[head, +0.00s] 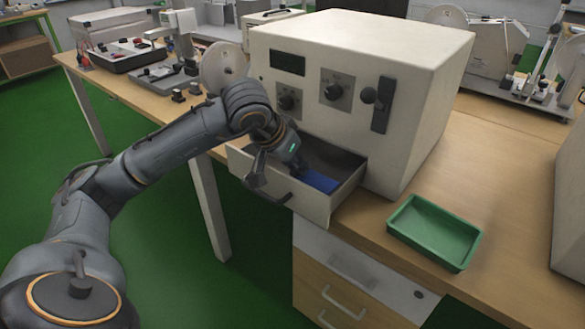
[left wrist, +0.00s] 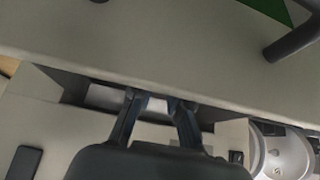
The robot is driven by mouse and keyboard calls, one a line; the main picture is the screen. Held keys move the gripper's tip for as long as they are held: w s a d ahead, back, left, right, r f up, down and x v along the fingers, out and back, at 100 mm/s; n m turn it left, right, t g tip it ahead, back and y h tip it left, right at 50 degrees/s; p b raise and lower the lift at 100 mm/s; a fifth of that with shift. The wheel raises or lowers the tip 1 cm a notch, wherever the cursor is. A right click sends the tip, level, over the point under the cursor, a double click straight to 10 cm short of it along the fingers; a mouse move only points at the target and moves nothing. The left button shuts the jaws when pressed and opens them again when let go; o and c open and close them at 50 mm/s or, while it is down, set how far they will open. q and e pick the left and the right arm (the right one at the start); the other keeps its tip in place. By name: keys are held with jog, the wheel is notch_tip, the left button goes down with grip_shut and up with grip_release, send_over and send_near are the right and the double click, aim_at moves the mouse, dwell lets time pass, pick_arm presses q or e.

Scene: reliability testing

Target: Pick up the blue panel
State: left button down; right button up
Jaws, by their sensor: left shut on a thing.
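The blue panel (head: 320,182) lies low in the open drawer (head: 345,197) of a large beige oven-like machine, and only part of it shows. My left gripper (head: 298,168) reaches down into the drawer and is shut on the panel at its left end. The fingertips are partly hidden in the head view. In the left wrist view, the two fingers of my left gripper (left wrist: 157,103) point into the drawer opening with a gap between them, and the panel's blue does not show clearly there. My right gripper is not in view.
The beige machine (head: 345,60) stands right behind the drawer, with knobs and a dark handle. The drawer front has a dark handle (head: 266,193). A green tray (head: 408,235), empty, sits on the wooden table to the right, with bare tabletop around it.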

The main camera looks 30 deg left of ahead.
pick_arm(q)
jog(key=shift+f, duration=0.1)
jog(key=shift+r, duration=0.4)
notch_tip(320, 180, up, 3)
jog(key=shift+f+p, duration=0.1)
jog(key=shift+p, duration=0.35)
jog(key=s+a+r, duration=0.1)
jog(key=s+r, duration=0.8)
jog(key=s, duration=0.5)
jog(key=shift+r, duration=0.2)
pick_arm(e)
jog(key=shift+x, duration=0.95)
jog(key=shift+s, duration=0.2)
